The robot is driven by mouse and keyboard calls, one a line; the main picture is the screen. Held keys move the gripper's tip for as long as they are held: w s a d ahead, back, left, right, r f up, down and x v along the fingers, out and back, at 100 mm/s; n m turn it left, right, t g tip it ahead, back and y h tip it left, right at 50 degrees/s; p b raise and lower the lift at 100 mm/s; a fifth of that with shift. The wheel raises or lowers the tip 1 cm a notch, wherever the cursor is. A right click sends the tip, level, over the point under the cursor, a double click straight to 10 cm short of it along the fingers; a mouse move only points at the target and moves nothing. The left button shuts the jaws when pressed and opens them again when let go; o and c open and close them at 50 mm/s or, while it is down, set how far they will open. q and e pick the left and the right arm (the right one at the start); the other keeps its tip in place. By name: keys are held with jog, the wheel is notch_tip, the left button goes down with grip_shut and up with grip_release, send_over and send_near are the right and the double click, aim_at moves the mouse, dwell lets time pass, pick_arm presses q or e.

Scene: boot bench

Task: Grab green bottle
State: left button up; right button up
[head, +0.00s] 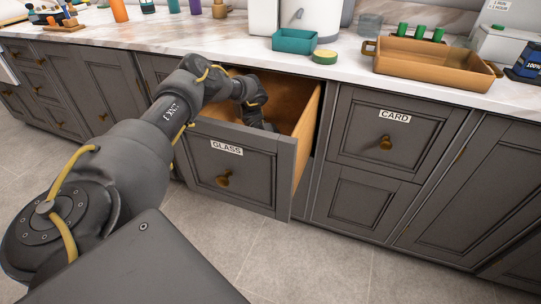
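My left arm reaches over the front of the open drawer labelled GLASS (232,168). My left gripper (263,124) points down inside the drawer, and its fingertips are too dark and small to tell whether they are open or shut. No green bottle can be made out in the drawer; its near part is hidden by the front and my arm. Several small green upright pieces (420,31) show at the back of the brown tray on the counter, too small to tell what they are. My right gripper is not in view.
On the marble counter stand a teal container (294,41), a round green-and-yellow sponge (324,57), a brown tray (428,65) and an orange cylinder (119,10). The drawer labelled CARD (385,138) is shut. The grey tile floor (320,268) in front is clear.

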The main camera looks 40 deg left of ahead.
pick_arm(q)
jog(key=shift+s+d+f, duration=0.2)
jog(key=shift+d, duration=0.15)
jog(key=c, duration=1.2)
jog(key=shift+r, duration=0.1)
